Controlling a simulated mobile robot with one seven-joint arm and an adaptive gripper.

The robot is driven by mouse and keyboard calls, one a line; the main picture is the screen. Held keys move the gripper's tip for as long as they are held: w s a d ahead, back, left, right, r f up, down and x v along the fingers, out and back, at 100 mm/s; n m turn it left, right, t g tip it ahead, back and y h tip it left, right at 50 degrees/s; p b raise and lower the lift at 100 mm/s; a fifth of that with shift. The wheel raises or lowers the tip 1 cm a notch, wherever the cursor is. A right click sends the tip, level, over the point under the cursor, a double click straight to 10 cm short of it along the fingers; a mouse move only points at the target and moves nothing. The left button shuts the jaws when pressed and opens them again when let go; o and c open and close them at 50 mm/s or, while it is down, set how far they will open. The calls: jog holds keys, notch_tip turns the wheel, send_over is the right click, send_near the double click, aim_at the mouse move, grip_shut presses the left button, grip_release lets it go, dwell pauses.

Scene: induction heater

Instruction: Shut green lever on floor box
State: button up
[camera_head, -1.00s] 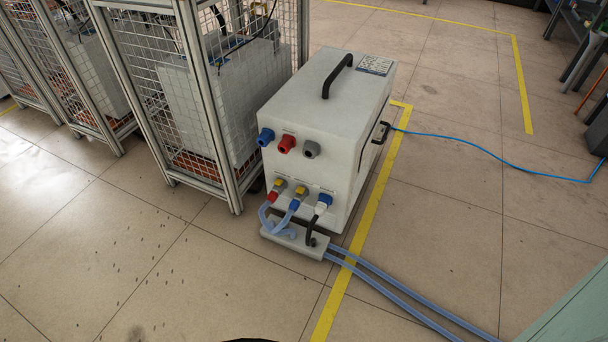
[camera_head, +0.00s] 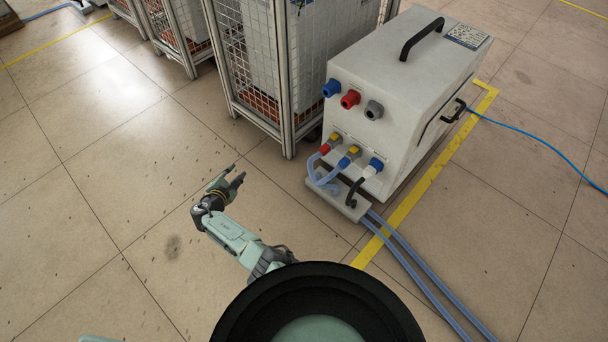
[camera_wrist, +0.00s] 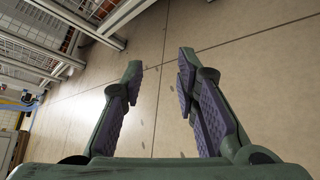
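The white floor box (camera_head: 405,75) stands on the tiled floor right of centre in the head view. Its front has blue, red and grey connectors on top. Below are two yellow-topped fittings (camera_head: 353,152) with hoses and a blue-and-white plug (camera_head: 373,167). I cannot make out a green lever; the yellow parts are too small to tell their position. My gripper (camera_head: 239,176) is left of the box, above the floor and apart from it. In the wrist view my gripper (camera_wrist: 161,64) is open and empty, with bare floor between its fingers.
A metal mesh cage (camera_head: 258,75) stands close to the box's left. A low hose block (camera_head: 350,204) sits before the box, with blue hoses (camera_head: 420,277) running to the lower right. A blue cable (camera_head: 535,139) lies at right. Floor at left is clear.

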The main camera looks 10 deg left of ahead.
aim_at(326, 184)
jog(key=d+f+n+h, duration=0.1)
jog(key=d+f, duration=0.1)
jog(key=d, duration=0.3)
jog(key=s+d+f+n+h, duration=0.1)
jog(key=d+f+h, duration=0.1)
jog(key=d, duration=0.4)
jog(key=d+f+n+h, duration=0.1)
jog(key=d+f, duration=0.1)
jog(key=d, duration=0.4)
jog(key=shift+s+d+n+t+h, duration=0.2)
jog(key=shift+d+n+t+h, duration=0.1)
jog(key=shift+t, duration=0.1)
jog(key=d+n, duration=0.1)
jog(key=d, duration=0.2)
jog(key=s+d+n+t+h, duration=0.1)
jog(key=d, duration=0.3)
jog(key=s+d+n+h, duration=0.1)
jog(key=d, duration=0.3)
jog(key=shift+d+n+t, duration=0.2)
jog(key=shift+n+t, duration=0.2)
jog(key=b+x, duration=0.4)
jog(key=x, duration=0.5)
jog(key=shift+d, duration=0.2)
jog(key=shift+w+d+r+b, duration=0.15)
jog(key=shift+w+d+b, duration=0.1)
jog(key=shift+w+b, duration=0.25)
jog(key=shift+c, duration=0.4)
grip_shut()
